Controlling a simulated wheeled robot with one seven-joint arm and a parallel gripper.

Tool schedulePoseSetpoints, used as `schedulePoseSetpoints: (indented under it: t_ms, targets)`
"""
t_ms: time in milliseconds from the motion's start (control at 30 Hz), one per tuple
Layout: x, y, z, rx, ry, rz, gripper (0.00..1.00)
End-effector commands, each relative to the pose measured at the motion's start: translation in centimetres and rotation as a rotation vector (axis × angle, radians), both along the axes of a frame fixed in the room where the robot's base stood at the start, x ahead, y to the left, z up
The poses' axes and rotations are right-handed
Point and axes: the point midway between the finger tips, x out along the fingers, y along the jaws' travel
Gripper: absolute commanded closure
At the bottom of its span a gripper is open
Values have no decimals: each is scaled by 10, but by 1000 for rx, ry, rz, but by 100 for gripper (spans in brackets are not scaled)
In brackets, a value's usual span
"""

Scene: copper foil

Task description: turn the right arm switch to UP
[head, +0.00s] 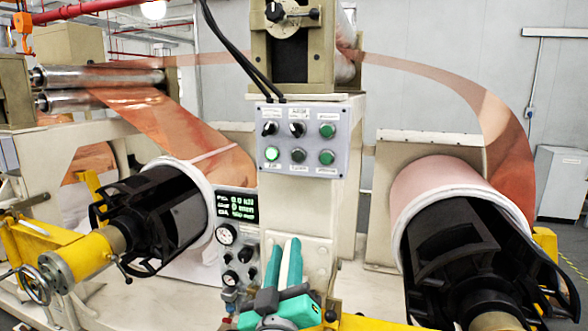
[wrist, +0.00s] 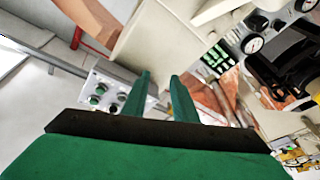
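A grey control panel (head: 302,114) hangs on the cream column. Its top row has a left black selector knob (head: 270,128), a right black selector knob (head: 297,128) and a green button (head: 327,130). Its labels are too small to read, so I cannot tell which knob is the right arm switch. My gripper (head: 285,241) is below the panel, empty and apart from it, with its green fingers pointing up. In the wrist view the fingers (wrist: 160,75) stand apart, and the panel (wrist: 92,82) shows rotated, partly hidden behind the left finger.
A gauge panel (head: 245,268) with a lit display (head: 237,206) stands left of my gripper. Black-cored rolls stand at left (head: 165,215) and right (head: 450,240). Black cables (head: 238,50) drop to the panel's top. The space before the panel looks clear.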

Motion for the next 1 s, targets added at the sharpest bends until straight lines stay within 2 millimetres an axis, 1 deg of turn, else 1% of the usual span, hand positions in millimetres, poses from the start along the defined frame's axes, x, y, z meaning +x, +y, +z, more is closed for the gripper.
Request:
schedulePoseSetpoints:
  t_ms: [33,100,167,200,300,400,500,600,700,767,867,1000]
  targets:
    - [-1,0,26,-3,-22,-4,74]
    - [-4,0,54,-9,-38,-12,74]
    - [-7,-1,78,-14,-52,-19,74]
    - [-10,-1,94,-17,-61,-23,74]
    - [-19,-3,129,-21,-80,-30,74]
    - [-28,-3,156,-25,-94,-36,74]
    - [-35,-4,174,-26,-102,-39,74]
    - [-39,-5,185,-28,-107,-41,74]
    - [-38,-5,189,-29,-106,-43,74]
    - [-34,-6,191,-29,-106,-42,74]
    - [-22,-7,194,-30,-104,-42,74]
    - [1,-10,202,-29,-104,-43,74]
